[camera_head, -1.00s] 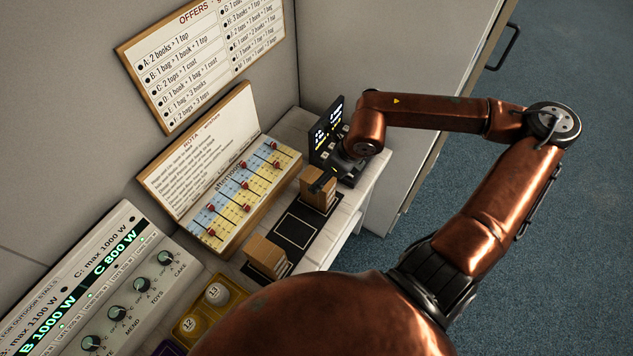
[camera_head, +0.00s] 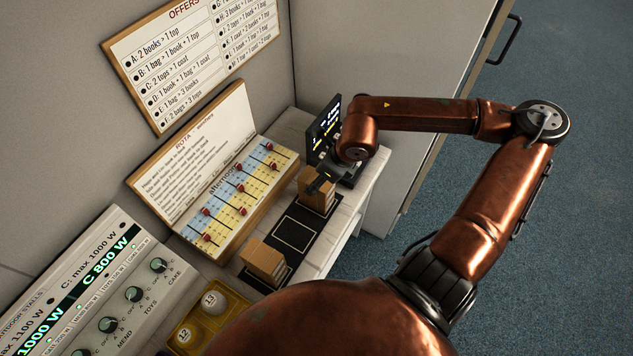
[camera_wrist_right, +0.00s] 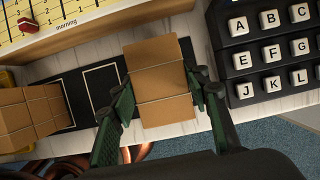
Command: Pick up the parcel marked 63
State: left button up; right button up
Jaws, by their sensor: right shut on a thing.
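A brown cardboard parcel (camera_head: 317,190) stands at the far end of the black marked strip on the white shelf. It shows between the fingers in the right wrist view (camera_wrist_right: 160,84). My right gripper (camera_head: 325,178) is shut on this parcel, one green finger at each side (camera_wrist_right: 160,108). A second brown parcel (camera_head: 264,260) stands at the near end of the strip, and it also shows at the left of the wrist view (camera_wrist_right: 30,118). I can read no 63 on either parcel. My left gripper is not in view.
A black keypad (camera_wrist_right: 268,48) with lettered keys and a display (camera_head: 326,128) stands close beyond the gripped parcel. A rota board (camera_head: 205,170) with red sliders stands along the wall side. A yellow tray (camera_head: 190,312) holds numbered balls. The strip's middle square (camera_head: 294,232) is empty.

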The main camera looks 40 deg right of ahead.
jog(key=c, duration=0.6)
